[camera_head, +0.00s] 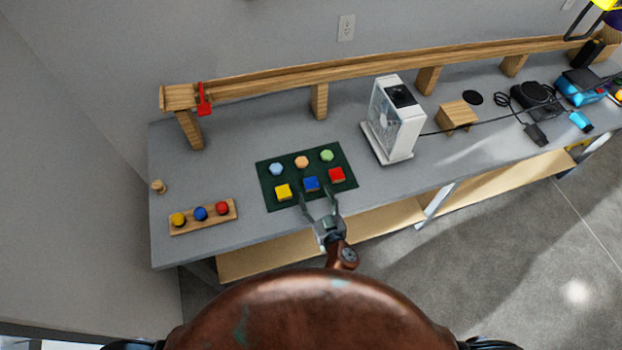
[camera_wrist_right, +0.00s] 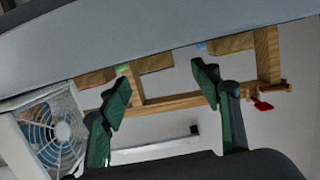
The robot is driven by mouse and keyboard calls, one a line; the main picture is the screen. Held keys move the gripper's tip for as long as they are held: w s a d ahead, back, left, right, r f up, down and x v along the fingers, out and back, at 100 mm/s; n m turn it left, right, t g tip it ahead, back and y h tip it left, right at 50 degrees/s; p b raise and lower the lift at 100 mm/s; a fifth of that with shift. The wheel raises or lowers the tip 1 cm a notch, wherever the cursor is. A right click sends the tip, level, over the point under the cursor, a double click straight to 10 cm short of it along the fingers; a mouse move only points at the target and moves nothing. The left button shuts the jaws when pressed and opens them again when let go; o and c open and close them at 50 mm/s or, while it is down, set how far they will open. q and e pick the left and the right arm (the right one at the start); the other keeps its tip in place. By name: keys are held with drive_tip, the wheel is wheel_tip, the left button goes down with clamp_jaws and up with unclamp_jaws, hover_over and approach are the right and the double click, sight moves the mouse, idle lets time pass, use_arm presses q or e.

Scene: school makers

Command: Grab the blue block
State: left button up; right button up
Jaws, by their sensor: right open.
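The blue block (camera_head: 311,184) sits on the dark green mat (camera_head: 318,202), in the middle of the row closest to me, between a yellow block (camera_head: 283,191) and a red block (camera_head: 336,174). My right gripper (camera_head: 316,197) is open and empty at the mat's front edge, its fingers pointing toward the blue block. In the right wrist view the two green fingers (camera_wrist_right: 163,80) are spread apart with nothing between them; I cannot make out the blue block there. My left gripper is not in view.
Three pastel pieces lie in the mat's back row. A wooden tray (camera_head: 203,216) with three knobs is left of the mat. A white fan unit (camera_head: 396,120) stands to the right. A raised wooden rail (camera_head: 370,64) runs along the back.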

sight(313, 187)
drive_tip(key=x, duration=0.3)
drive_tip(key=shift+w+d, duration=0.1)
drive_tip(key=shift+d, duration=0.05)
drive_tip(key=shift+b+x, duration=0.3)
drive_tip(key=shift+x, duration=0.85)
drive_tip(key=shift+w+f, duration=0.15)
drive_tip(key=shift+w, duration=0.35)
drive_tip(key=c, duration=0.7)
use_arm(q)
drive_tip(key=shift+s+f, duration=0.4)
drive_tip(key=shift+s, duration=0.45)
use_arm(e)
drive_tip(key=c, duration=0.4)
